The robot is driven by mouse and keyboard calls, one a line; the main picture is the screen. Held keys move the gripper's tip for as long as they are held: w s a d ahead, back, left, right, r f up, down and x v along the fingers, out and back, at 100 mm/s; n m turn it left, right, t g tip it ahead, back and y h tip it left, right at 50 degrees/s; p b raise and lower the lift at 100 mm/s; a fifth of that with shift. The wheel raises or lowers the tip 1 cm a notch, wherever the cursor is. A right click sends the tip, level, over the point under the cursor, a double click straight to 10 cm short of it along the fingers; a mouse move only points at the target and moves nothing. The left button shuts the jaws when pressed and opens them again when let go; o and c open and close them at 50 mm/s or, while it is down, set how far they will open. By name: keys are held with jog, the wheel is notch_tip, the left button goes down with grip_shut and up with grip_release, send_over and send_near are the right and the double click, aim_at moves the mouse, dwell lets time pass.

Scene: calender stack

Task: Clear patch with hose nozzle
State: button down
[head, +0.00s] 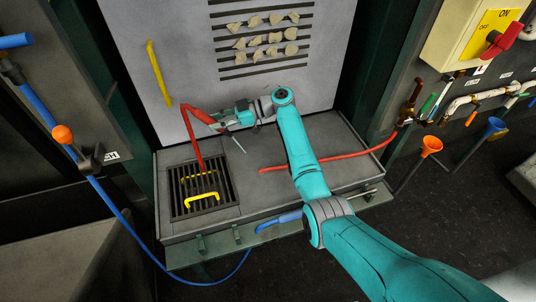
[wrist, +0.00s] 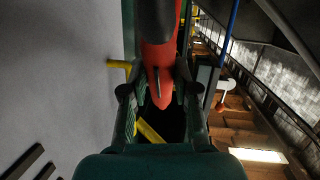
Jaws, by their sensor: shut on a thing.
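My gripper (head: 218,120) is shut on a red hose nozzle (head: 199,115) in front of the grey panel, left of and below the slotted grille (head: 268,65). In the wrist view the red nozzle (wrist: 158,50) lies between the two fingers. The red hose (head: 197,143) drops from it towards the floor grate. Another red length (head: 345,160) runs from the ledge to the right wall. Pale flakes (head: 273,38) sit in several rows across the grille slots. No water is visible.
A yellow handle (head: 158,72) stands out from the panel's left. The floor grate (head: 185,210) has yellow handles. A blue hose (head: 125,222) hangs at left, and a blue-ended piece (head: 278,222) lies at the ledge front. A switch box (head: 470,45) and funnels are at right.

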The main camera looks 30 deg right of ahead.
jog(key=shift+w+a, duration=0.2)
jog(key=shift+a, duration=0.65)
jog(key=shift+w+a, duration=0.15)
jog(key=shift+a, duration=0.7)
